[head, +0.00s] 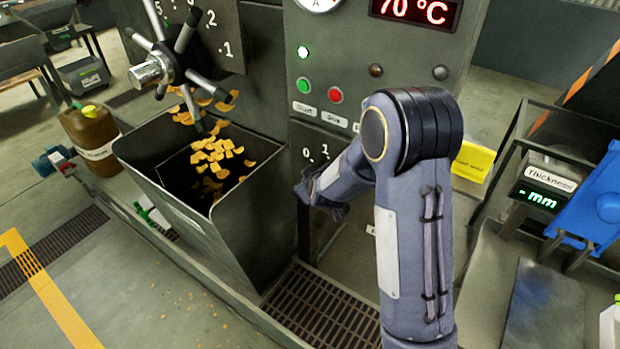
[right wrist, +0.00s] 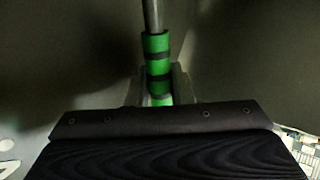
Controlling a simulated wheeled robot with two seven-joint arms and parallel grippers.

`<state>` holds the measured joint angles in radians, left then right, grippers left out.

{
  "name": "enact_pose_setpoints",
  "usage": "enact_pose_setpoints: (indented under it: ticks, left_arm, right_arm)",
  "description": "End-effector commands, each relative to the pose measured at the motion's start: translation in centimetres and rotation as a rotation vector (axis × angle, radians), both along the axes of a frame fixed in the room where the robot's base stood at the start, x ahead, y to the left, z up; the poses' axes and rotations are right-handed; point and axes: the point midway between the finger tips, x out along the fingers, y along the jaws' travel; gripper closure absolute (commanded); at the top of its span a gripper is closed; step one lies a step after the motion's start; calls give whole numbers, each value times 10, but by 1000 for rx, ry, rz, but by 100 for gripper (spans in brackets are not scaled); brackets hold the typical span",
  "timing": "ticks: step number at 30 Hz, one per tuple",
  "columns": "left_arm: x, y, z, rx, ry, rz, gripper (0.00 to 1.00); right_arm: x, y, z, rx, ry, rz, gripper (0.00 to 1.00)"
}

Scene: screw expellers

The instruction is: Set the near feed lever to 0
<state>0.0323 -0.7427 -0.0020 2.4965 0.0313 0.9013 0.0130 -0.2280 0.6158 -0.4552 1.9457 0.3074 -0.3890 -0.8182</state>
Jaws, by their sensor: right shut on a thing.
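The near feed lever shows in the right wrist view as a grey rod with a green and black banded grip (right wrist: 157,55). My right gripper (right wrist: 162,92) is shut on the lower part of this grip. In the head view my right gripper (head: 318,190) is at the machine front, just below the printed scale (head: 315,153) with 0 and 1. The lever is hidden there behind my gripper and arm, so I cannot tell which mark it points at. My left gripper is not in view.
A grey hopper (head: 235,235) with orange chips falling into it stands left of my right gripper. A spoked handwheel (head: 150,72) is above it. Start and stop buttons (head: 335,95) are above my gripper. A thickness gauge (head: 545,185) stands on the right.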

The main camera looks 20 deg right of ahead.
Motion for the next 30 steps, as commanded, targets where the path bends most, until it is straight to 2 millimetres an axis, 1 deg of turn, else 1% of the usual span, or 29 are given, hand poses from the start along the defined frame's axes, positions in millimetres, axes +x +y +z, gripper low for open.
enact_pose_setpoints:
  ticks: [1, 2, 3, 10, 13, 16, 18, 24, 27, 30]
  left_arm:
    - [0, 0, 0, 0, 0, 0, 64]
    - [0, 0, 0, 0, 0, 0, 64]
    - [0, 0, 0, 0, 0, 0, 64]
    - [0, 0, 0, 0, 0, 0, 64]
    - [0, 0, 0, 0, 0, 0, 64]
    - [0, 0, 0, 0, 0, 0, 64]
    - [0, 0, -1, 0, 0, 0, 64]
    - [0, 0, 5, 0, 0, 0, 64]
    - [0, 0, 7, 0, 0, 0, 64]
    - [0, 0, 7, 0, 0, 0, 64]
  right_arm:
    - [0, 1, -1, -1, 4, 4, 100]
    - [0, 1, -1, -1, 4, 4, 78]
    - [0, 1, -1, -1, 4, 4, 74]
    - [0, 1, -1, 0, 2, 2, 74]
    - [-3, 2, 3, 0, 0, 3, 74]
    - [-13, 5, 10, 0, -1, 4, 74]
    - [-23, 7, 17, 3, -1, 4, 74]
    - [-48, 14, 38, 1, 0, 6, 74]
    - [-57, 15, 43, 0, 2, 5, 74]
    - [-61, 16, 45, 0, 3, 4, 74]
